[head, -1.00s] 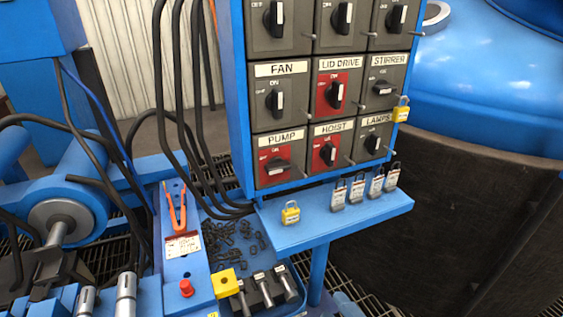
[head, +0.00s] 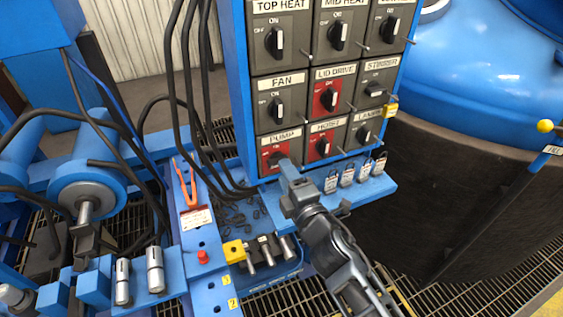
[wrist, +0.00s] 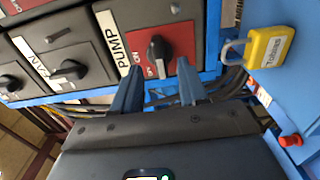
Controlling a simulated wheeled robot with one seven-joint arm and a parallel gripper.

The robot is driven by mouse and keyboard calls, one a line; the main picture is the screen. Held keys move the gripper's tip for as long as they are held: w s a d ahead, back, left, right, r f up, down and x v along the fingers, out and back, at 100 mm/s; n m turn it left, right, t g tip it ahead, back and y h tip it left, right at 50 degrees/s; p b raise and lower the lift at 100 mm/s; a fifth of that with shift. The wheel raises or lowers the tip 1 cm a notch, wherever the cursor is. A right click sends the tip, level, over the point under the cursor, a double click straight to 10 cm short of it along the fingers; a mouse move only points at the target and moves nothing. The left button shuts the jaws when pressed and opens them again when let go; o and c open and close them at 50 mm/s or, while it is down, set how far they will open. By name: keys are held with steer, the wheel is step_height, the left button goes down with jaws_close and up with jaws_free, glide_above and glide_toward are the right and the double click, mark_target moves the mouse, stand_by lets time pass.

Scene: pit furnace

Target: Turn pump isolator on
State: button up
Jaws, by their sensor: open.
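The pump isolator is a black rotary knob on a red plate, in the lower left of the switch panel. In the head view its red plate (head: 267,157) is partly hidden by my gripper (head: 286,168).
FAN (head: 277,107) and HOIST (head: 323,146) isolators adjoin the pump one. Black cables (head: 193,100) hang left of the panel.

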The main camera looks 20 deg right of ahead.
steer(key=shift+w, duration=1.8)
steer(key=shift+c, duration=0.3)
jaws_close()
